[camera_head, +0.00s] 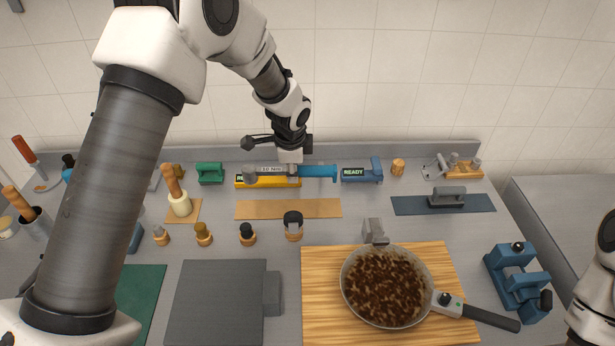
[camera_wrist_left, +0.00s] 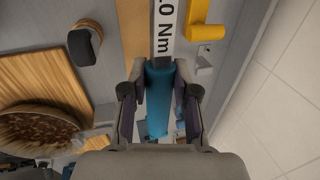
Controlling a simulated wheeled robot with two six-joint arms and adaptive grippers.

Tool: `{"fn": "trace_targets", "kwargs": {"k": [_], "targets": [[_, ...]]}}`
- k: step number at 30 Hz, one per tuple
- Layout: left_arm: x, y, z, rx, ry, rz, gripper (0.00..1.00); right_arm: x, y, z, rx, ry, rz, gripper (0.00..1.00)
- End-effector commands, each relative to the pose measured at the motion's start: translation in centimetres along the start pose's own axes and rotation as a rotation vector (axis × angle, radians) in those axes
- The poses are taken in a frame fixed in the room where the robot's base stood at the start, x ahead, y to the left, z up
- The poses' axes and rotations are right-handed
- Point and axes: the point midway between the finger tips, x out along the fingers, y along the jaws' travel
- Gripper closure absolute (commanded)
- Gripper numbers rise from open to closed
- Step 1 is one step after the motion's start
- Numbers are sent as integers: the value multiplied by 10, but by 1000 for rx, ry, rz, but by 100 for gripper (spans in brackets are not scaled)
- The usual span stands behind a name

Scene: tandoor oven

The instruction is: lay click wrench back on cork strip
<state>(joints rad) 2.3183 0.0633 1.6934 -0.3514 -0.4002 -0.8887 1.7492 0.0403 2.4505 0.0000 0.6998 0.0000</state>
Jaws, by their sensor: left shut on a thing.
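The click wrench (camera_head: 318,171) has a grey shaft with a Nm label and a blue handle. It lies sideways in the head view, with its head to the left. My left gripper (camera_head: 290,164) is shut on it near the middle. In the left wrist view my left gripper (camera_wrist_left: 160,95) has a finger on each side of the blue handle (camera_wrist_left: 158,78). The cork strip (camera_head: 288,209) lies bare on the counter, nearer than the wrench in the head view; part of it shows in the left wrist view (camera_wrist_left: 132,35). My right gripper is out of view.
A yellow block with a display (camera_head: 268,184) is behind the cork strip, partly covered by the wrench. A blue READY block (camera_head: 361,174) stands right of the handle. Several small knobbed pieces stand in front of the strip. A pan (camera_head: 388,288) sits on a wooden board (camera_head: 318,310).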

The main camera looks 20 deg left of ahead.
Motion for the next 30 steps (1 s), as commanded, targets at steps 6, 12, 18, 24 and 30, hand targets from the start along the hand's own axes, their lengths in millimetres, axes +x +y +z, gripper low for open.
{"fn": "trace_targets", "kwargs": {"k": [6, 12, 18, 24, 30], "targets": [[11, 0, 7, -23, -6, -1, 100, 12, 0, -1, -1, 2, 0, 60], [10, 0, 7, -23, -6, -1, 100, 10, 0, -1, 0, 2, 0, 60], [8, 0, 6, -24, -6, -2, 100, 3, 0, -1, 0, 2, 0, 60], [30, 6, 6, -22, -7, -1, 100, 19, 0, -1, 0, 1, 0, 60], [54, 12, 6, -24, -6, -2, 100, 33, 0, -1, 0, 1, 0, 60]]}}
